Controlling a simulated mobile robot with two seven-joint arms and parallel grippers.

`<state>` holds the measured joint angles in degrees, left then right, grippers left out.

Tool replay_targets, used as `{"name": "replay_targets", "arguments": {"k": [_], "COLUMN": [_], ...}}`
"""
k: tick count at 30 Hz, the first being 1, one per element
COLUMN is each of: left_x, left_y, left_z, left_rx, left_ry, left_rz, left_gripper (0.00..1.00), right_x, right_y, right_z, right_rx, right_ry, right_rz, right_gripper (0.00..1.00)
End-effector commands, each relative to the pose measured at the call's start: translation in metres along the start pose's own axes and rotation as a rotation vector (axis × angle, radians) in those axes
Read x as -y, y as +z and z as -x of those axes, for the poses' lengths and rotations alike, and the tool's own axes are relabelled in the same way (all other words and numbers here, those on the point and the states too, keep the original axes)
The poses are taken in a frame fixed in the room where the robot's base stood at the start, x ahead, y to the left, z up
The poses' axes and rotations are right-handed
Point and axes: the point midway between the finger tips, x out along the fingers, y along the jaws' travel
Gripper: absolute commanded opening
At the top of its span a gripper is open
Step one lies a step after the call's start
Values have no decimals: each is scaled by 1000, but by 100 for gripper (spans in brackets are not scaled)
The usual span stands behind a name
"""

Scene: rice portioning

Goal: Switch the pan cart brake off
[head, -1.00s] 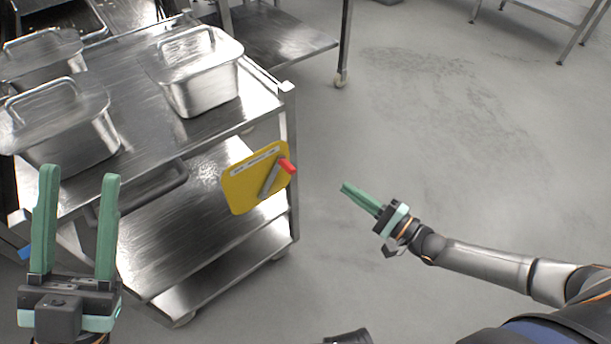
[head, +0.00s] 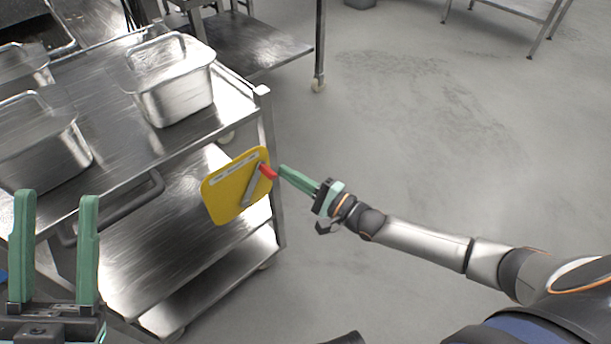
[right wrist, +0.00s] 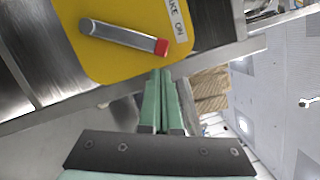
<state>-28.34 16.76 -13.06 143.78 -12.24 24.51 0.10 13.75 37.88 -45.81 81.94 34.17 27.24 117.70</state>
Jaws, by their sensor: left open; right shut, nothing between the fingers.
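The pan cart (head: 190,152) is a steel cart with shelves at the left of the head view. A yellow brake plate (head: 222,196) is at its near right corner. On the plate is a grey brake lever (head: 252,188) with a red tip (head: 268,172). The lever also shows in the right wrist view (right wrist: 115,34), beside a label whose visible part reads "KE ON". My right gripper (head: 283,172) is shut and empty, its fingertips close to the red tip; I cannot tell if they touch. My left gripper (head: 55,205) is open and empty over the cart's near left side.
Lidded steel pans (head: 172,85) stand on the cart's top. A dark bar handle (head: 125,208) runs along the cart's near side. Another steel table (head: 262,48) stands behind. The floor (head: 420,130) to the right of the cart is clear.

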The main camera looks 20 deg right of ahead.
Motion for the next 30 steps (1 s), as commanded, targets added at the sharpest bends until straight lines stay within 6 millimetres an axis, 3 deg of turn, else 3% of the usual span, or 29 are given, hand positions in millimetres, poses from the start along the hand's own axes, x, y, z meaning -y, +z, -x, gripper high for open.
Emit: {"name": "replay_targets", "arguments": {"k": [6, 30], "left_x": [1, 6], "left_y": [-2, -9], "left_z": [-2, -9], "left_rx": [-2, 0], "left_ry": [1, -2], "left_rz": [-5, -22], "left_gripper": [50, 50], "right_x": [0, 4], "right_y": [11, 18], "right_z": [-2, -4], "right_rx": [-1, -2], "right_ry": [0, 18], "right_rz": [-1, 66], "right_gripper": [0, 0]}}
